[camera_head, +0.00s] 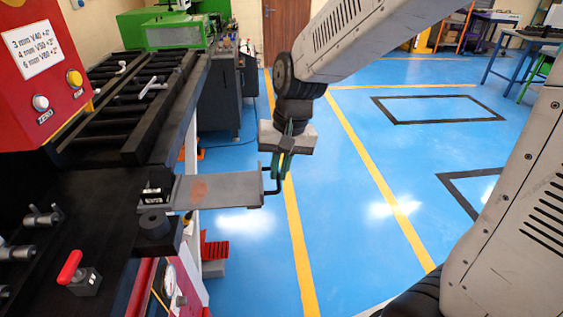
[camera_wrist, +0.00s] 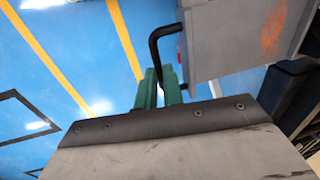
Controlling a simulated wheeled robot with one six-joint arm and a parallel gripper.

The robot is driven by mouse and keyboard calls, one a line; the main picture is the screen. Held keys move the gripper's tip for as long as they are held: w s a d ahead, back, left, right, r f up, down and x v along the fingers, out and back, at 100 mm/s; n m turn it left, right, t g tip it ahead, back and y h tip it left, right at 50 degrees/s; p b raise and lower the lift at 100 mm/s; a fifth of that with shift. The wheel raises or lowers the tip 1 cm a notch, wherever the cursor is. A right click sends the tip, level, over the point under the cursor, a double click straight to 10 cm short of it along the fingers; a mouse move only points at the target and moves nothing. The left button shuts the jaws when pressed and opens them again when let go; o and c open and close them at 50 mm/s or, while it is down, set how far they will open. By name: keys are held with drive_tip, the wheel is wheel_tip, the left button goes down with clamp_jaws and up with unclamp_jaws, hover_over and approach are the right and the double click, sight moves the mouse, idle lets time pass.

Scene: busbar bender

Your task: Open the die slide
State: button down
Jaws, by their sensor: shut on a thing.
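The die slide (camera_head: 220,190) is a flat grey plate with an orange-brown patch, sticking out to the right from the black machine bed. It also shows at the upper right of the wrist view (camera_wrist: 240,40). A black bent handle (camera_wrist: 156,45) is fixed to its outer end; in the head view the handle (camera_head: 268,188) is partly behind my gripper. My gripper (camera_head: 281,170) has green fingers, which also show in the wrist view (camera_wrist: 158,88). They are shut on the handle's bar.
The black bed (camera_head: 90,190) carries a small black block, a round post (camera_head: 153,222) and a red-handled lever (camera_head: 72,268). A red panel with buttons (camera_head: 40,70) stands at the left. Open blue floor with yellow lines lies to the right of the slide.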

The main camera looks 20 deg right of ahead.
drive_tip(key=shift+s+d, duration=0.2)
drive_tip(key=shift+d, duration=0.25)
drive_tip(key=c, duration=1.5)
unclamp_jaws()
drive_tip(key=r, duration=0.2)
drive_tip(key=d+r, duration=0.1)
drive_tip(key=r, duration=0.4)
drive_tip(key=shift+s+d+r, duration=0.15)
drive_tip(key=shift+d+r, duration=0.05)
drive_tip(key=shift+r, duration=0.2)
drive_tip(key=s+d, duration=0.2)
drive_tip(key=s, duration=0.4)
drive_tip(key=s+d+r+n+h, duration=0.1)
drive_tip(key=s+d, duration=0.2)
drive_tip(key=s, duration=0.3)
drive_tip(key=s+d+n+t+h, duration=0.1)
drive_tip(key=s+d, duration=0.1)
drive_tip(key=s, duration=0.5)
drive_tip(key=shift+d+r, duration=0.15)
drive_tip(key=shift+d, duration=0.05)
